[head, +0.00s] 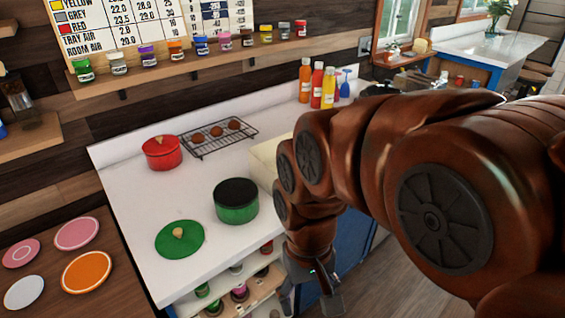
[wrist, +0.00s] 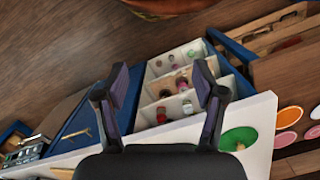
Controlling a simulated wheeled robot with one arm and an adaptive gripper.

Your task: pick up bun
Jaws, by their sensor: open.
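Three round brown buns (head: 216,131) sit in a row on a black wire rack (head: 229,144) at the back of the white counter in the head view. My gripper (head: 312,296) hangs low in front of the counter, to the right of and well below the rack, with nothing between its fingers. In the wrist view my gripper (wrist: 160,88) shows its two fingers spread wide apart over shelves of small jars. The buns do not show in the wrist view.
Sauce bottles (head: 317,86) stand at the back right. Spice jars line a wall shelf (head: 185,70). Open jar shelves (wrist: 170,78) lie below the counter.

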